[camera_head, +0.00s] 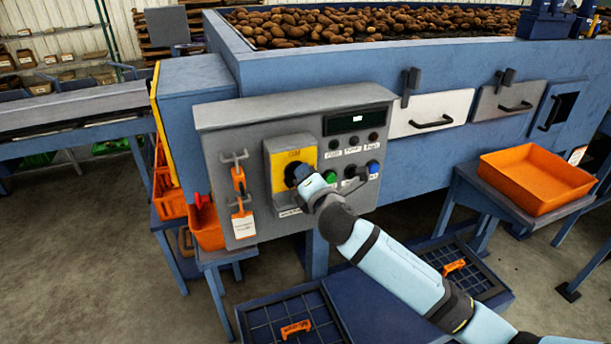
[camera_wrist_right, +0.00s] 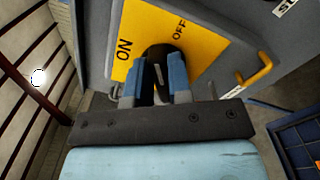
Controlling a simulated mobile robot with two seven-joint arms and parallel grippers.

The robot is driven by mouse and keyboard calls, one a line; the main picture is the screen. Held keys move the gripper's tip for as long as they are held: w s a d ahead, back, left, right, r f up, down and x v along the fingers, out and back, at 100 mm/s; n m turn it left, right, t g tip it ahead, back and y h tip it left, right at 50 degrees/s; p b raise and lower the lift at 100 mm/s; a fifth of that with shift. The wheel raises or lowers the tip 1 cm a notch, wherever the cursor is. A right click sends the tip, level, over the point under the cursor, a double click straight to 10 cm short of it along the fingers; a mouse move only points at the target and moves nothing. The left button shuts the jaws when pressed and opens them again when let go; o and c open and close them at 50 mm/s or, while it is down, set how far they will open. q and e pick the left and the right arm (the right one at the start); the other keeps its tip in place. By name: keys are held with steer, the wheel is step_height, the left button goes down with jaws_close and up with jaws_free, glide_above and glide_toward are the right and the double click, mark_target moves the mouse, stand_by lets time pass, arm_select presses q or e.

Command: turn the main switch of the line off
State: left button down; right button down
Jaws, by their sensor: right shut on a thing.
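The main switch is a black rotary knob (camera_wrist_right: 164,58) on a yellow plate (camera_wrist_right: 205,35) marked ON and OFF, in the right wrist view. The plate (camera_head: 290,155) also shows on the grey control box in the head view. My right gripper (camera_wrist_right: 153,82) has its two blue fingers on either side of the knob and is shut on it. A white line shows on the knob between the fingers; I cannot tell which word it points to. In the head view my right gripper (camera_head: 303,177) hides most of the knob. My left gripper is out of view.
The control box (camera_head: 225,150) carries a green button (camera_head: 328,177), a blue button (camera_head: 373,166) and a dark display (camera_head: 355,121). Orange lockout hardware (camera_head: 238,178) hangs left of the switch. An orange tray (camera_head: 537,178) stands at the right. A yellow hasp (camera_wrist_right: 255,72) sticks out near the plate.

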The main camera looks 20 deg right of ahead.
steer(key=shift+d+f+m+b, duration=0.1)
steer(key=shift+f+m+b, duration=0.1)
steer(key=shift+m, duration=1.45)
steer(key=shift+d+f+m+b, duration=0.1)
steer(key=shift+f+m, duration=0.1)
steer(key=shift+m, duration=1.45)
steer(key=c, duration=1)
jaws_free()
steer(key=shift+c, duration=0.2)
steer(key=shift+s+f, duration=0.1)
steer(key=s+b, duration=0.2)
steer(key=s, duration=1.1)
steer(key=shift+s+d+b, duration=0.2)
steer(key=shift+s+b, duration=0.1)
steer(key=shift+b, duration=0.1)
